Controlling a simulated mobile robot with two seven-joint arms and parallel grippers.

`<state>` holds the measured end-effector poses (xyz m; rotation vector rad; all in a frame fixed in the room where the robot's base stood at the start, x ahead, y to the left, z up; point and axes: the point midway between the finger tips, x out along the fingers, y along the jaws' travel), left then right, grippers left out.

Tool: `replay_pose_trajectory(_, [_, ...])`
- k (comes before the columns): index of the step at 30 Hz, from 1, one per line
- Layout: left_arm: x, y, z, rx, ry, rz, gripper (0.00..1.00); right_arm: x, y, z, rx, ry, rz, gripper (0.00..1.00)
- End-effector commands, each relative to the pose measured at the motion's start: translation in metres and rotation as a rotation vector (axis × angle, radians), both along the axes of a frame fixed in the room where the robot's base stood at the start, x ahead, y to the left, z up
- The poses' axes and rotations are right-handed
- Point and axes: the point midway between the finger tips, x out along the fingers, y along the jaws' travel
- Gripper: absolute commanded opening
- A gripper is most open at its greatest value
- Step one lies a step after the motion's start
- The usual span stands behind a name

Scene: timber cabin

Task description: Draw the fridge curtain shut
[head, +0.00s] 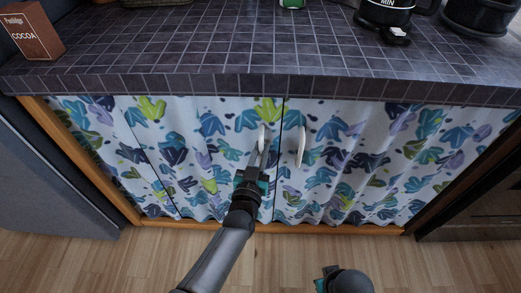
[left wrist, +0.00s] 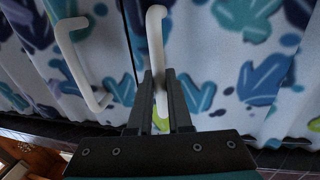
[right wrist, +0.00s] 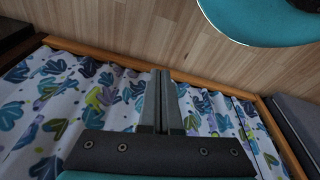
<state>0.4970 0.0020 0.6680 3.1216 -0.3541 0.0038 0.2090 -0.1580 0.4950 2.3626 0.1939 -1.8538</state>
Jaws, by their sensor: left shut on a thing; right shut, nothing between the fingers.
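The fridge curtain hangs under the counter as two white panels with blue, green and purple leaves, a left panel (head: 190,150) and a right panel (head: 365,165). A thin dark line runs between their inner edges. Each panel has a white handle by that line. My left gripper (head: 262,148) is shut on the left handle (head: 263,132), which also shows between its fingers in the left wrist view (left wrist: 155,35). The right handle (head: 300,146) is free, just to the right. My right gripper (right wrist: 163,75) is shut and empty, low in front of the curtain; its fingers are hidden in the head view.
A dark tiled counter (head: 230,50) overhangs the curtain. Grey (head: 50,170) and dark (head: 470,195) cabinets flank the opening. The wooden floor (head: 140,260) in front is clear.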

Motion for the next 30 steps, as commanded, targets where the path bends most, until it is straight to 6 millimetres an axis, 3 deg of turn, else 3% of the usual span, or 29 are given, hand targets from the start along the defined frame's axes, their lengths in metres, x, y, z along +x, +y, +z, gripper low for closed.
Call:
replay_pose_trajectory(1, [-0.002,-0.006,-0.001,-0.001,0.006,-0.011,0.0,0.0,0.0,0.0,0.0,-0.001,0.0,0.0])
replay_pose_trajectory(2, [-0.002,-0.006,-0.001,-0.001,0.006,-0.012,0.18,0.0,0.0,0.0,0.0,-0.001,0.0,0.0])
replay_pose_trajectory(10, [-0.001,-0.005,-0.001,-0.001,0.005,-0.009,0.47,0.0,0.0,0.0,0.001,-0.001,0.0,0.0])
replay_pose_trajectory(22, [-0.008,-0.001,0.0,0.0,0.003,-0.005,0.47,0.001,0.0,0.001,0.001,-0.006,-0.001,0.0])
replay_pose_trajectory(30, [-0.036,0.005,0.001,0.0,0.004,-0.006,0.47,-0.015,-0.007,-0.026,-0.01,0.027,0.001,0.0])
